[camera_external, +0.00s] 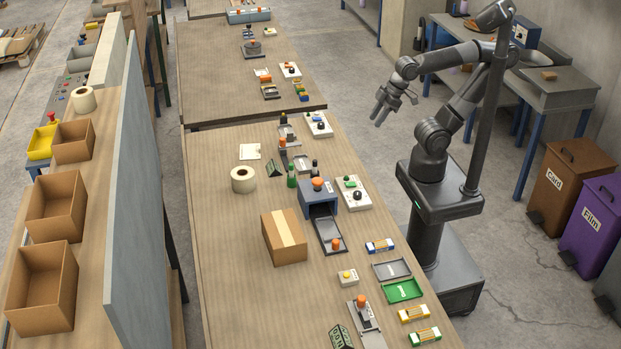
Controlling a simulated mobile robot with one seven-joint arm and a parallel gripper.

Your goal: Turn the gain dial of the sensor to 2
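Several white boxes with a dark round knob and coloured parts stand on the long wooden table (225,230). One white box (364,203) is right of the blue machine, a second white box (328,133) is farther back, and a third white box (297,77) is on the farther table. I cannot tell which one is the sensor, and dial marks are too small to read. My gripper (378,117) hangs in the air, pointing down and left near the table's right edge. It touches nothing; its finger gap is too small to judge.
A blue machine (310,206) with an orange knob, a cardboard box (272,248) and a tape roll (235,186) stand mid-table. A green tray (385,297) and a grey tray (379,276) lie at the right edge. The table's left side is mostly clear.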

